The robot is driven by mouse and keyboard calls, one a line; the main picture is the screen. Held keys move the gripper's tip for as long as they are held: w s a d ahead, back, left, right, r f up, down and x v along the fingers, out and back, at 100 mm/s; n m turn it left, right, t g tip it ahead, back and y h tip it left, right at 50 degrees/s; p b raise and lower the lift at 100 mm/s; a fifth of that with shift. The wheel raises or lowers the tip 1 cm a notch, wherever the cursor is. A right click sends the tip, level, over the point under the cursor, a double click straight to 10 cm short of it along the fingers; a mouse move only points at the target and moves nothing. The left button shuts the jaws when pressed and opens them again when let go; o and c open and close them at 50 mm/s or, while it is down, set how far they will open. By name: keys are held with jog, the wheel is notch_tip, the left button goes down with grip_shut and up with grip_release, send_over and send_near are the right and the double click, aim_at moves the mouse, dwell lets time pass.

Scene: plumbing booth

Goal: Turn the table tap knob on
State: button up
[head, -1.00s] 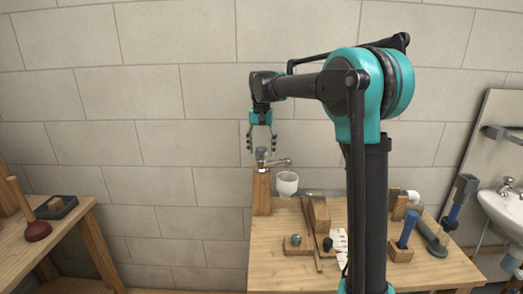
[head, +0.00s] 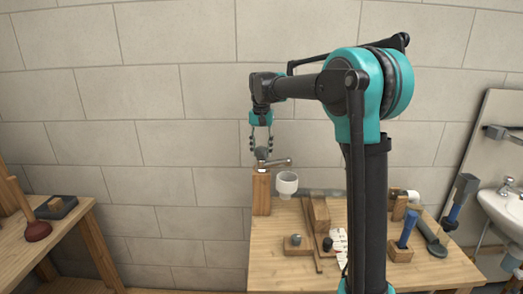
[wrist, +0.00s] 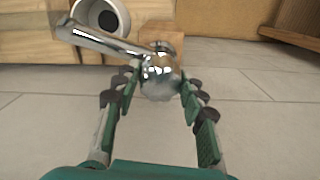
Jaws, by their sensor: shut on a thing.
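The table tap is chrome, with a spout (head: 279,162) pointing right in the head view. It stands on an upright wooden post (head: 261,193) at the table's back left corner. My gripper (head: 261,147) points down over the tap from above. In the wrist view, the round shiny knob (wrist: 160,76) sits between my two fingers (wrist: 159,89), which are shut on it from both sides. The spout runs to the upper left there. The exact finger contact is too small to make out in the head view.
A white cup-shaped fitting (head: 287,184) stands below the spout. The wooden table (head: 275,265) also holds wooden blocks, a blue-handled tool (head: 408,229) and a dark pipe piece. A plunger (head: 36,230) stands on the left bench. A sink (head: 505,207) is at right.

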jog(key=n, duration=0.7)
jog(key=shift+n, duration=0.4)
jog(key=n, duration=0.4)
jog(key=shift+n, duration=2)
jog(key=o, duration=1.2)
jog(key=shift+c, duration=0.2)
